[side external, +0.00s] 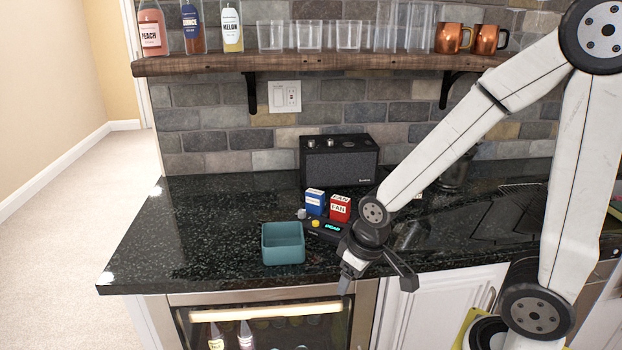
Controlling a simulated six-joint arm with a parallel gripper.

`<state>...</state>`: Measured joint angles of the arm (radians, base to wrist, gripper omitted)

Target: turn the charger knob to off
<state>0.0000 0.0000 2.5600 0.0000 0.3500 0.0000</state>
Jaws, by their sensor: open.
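The charger (322,233) is a small dark box on the black counter, with a lit green display whose text looks like "DEAD". A yellow round knob (315,223) and a grey round knob (301,213) show at its left side. The knobs' settings are too small to read. My gripper (378,279) points down with its fingers spread and nothing between them. It is to the right of the charger and nearer the counter's front edge, apart from both knobs. My wrist is close to the charger's right end and may hide part of it.
A blue block (315,202) and a red block marked "FAN" (340,208) stand behind the charger. A teal open bin (283,257) sits to its front left. A black speaker (340,162) stands at the back. The counter's left part (180,235) is clear.

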